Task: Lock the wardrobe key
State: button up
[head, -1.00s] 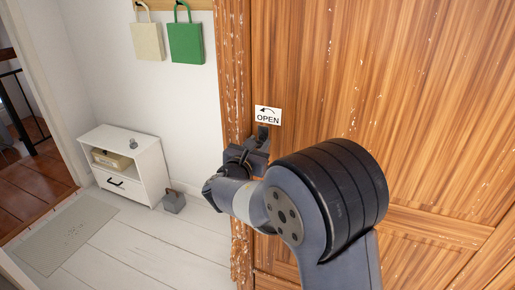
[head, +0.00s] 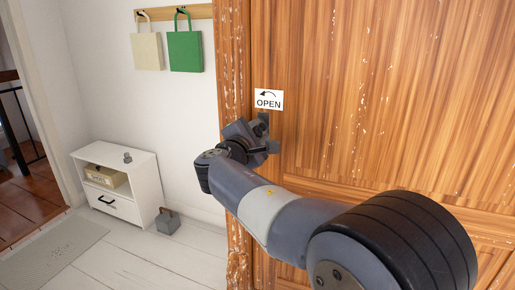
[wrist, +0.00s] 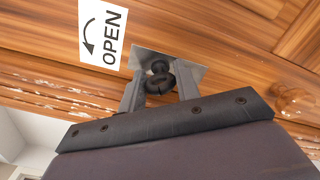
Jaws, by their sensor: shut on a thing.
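The wardrobe (head: 375,90) has a streaky orange-brown wooden door with chipped white patches. A white sign reading OPEN with a curved arrow (head: 268,99) is on the door, just above the lock; it also shows in the wrist view (wrist: 102,34). The dark key (wrist: 159,76) has a rounded, lobed head and stands in front of a grey metal lock plate (wrist: 192,72). My gripper (head: 263,135) is at the lock, its two fingers shut on the key head from both sides in the wrist view (wrist: 160,92). The key's shaft and the keyhole are hidden.
A low white cabinet (head: 147,185) with a drawer and a box on its shelf stands to the left. A grey block-like object (head: 167,221) is on the floor beside it. Beige (head: 147,46) and green (head: 185,51) bags hang on the wall rail. The floor at left is mostly clear.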

jog(key=m+b, duration=0.4)
jog(key=b, duration=0.1)
jog(key=shift+f, duration=0.3)
jog(key=shift+r+m+b, duration=0.15)
jog(key=shift+m+b, duration=1.05)
jog(key=shift+m, duration=0.2)
jog(key=shift+r, duration=0.1)
jog(key=o, duration=0.7)
jog(key=v, duration=1)
jog(key=shift+s+p, duration=0.35)
jog(key=shift+p, duration=0.1)
jog(key=shift+a, duration=0.1)
